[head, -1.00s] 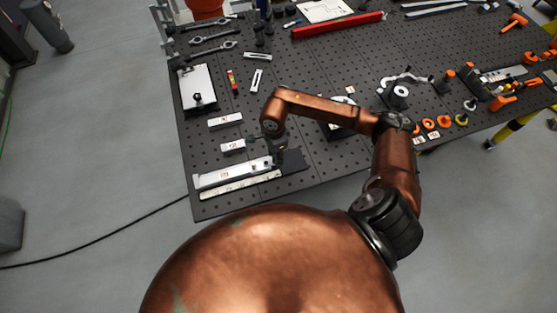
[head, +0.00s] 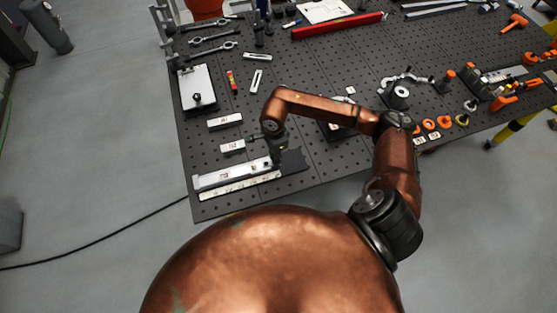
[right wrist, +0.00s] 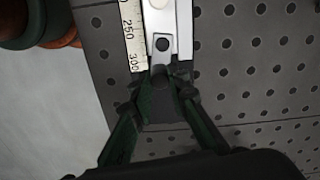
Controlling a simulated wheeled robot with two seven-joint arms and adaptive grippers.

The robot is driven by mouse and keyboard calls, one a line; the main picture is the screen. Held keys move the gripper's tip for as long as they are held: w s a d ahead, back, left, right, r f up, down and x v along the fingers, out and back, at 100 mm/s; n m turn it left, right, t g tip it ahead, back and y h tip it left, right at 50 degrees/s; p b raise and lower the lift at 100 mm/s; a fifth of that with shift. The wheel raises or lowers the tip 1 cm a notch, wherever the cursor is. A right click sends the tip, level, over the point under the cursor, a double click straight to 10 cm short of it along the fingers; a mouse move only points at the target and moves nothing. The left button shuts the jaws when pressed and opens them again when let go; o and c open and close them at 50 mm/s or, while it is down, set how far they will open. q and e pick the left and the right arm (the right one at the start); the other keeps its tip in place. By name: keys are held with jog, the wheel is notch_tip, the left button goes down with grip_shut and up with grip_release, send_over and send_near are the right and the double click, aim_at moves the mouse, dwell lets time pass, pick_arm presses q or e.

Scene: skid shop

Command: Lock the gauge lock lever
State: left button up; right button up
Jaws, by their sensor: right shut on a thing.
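The gauge (head: 230,176) is a long silver bar at the near left corner of the bench, with a pale ruler strip (head: 240,189) along its near side. In the right wrist view, the ruler strip (right wrist: 135,35) with printed numbers runs beside a silver piece with a dark hole (right wrist: 160,22), at the gauge's end. My right gripper (head: 275,162) is at the right end of the gauge. In its wrist view the fingers (right wrist: 163,82) close together at the end of the silver piece, shut on the lock lever, which they mostly hide. My left gripper is out of view.
A dark plate (head: 296,160) lies right of the gauge. The bench's front edge is close to the gauge.

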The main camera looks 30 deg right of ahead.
jog(key=shift+s, duration=0.1)
jog(key=shift+s+a, duration=0.25)
jog(key=shift+s, duration=0.05)
jog(key=shift+s+a+b, duration=0.1)
jog(key=shift+b, duration=0.2)
jog(key=shift+s+a, duration=0.2)
dwell(0.5)
